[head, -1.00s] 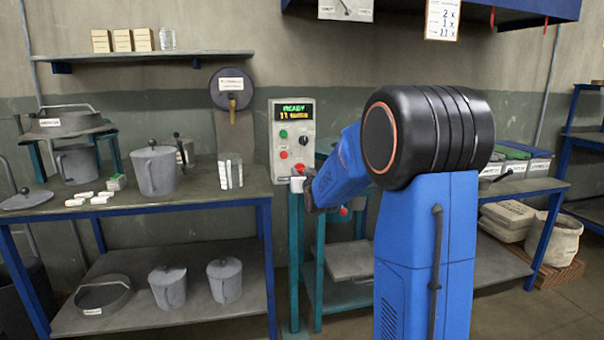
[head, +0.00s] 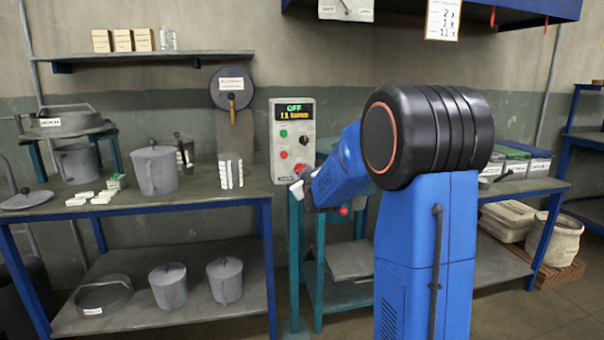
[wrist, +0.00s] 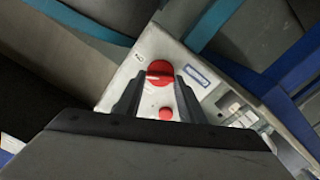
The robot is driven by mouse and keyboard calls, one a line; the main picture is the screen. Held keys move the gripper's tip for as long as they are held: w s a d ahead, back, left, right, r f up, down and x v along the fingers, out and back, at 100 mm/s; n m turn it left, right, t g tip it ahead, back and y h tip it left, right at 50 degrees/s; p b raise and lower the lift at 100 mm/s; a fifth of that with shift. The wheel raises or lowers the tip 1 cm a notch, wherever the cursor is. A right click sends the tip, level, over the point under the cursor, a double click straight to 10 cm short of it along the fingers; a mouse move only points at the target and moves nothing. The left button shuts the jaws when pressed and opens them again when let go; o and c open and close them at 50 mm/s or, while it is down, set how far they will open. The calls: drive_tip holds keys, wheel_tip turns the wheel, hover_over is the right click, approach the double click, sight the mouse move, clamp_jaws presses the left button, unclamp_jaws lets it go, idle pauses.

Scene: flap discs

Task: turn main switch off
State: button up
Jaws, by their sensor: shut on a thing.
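The control box (head: 293,118) is a pale upright panel with a display (head: 294,111) at its top that reads OFF in green, with yellow text below. The main switch is a round red knob with a raised bar, low on the box; it shows in the wrist view (wrist: 159,70) and just above my gripper in the head view (head: 299,168). My gripper (head: 299,187) is at the lower part of the box. In the wrist view my gripper (wrist: 158,88) has its two fingers shut on the knob's bar, one on each side.
A smaller red button (wrist: 166,113) lies close to the fingers. The box also has a green button (head: 283,133) and a black dial (head: 303,140). The workbench (head: 215,196) left of the box holds a grey lidded jug (head: 155,172) and other containers.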

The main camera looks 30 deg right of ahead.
drive_tip(key=n, duration=1.2)
drive_tip(key=shift+a+f, duration=0.15)
drive_tip(key=shift+f, duration=0.1)
idle(0.4)
drive_tip(key=o, duration=1)
drive_tip(key=shift+o, duration=0.2)
drive_tip(key=v, duration=1.7)
drive_tip(key=shift+s, duration=0.2)
drive_tip(key=shift+r, duration=0.1)
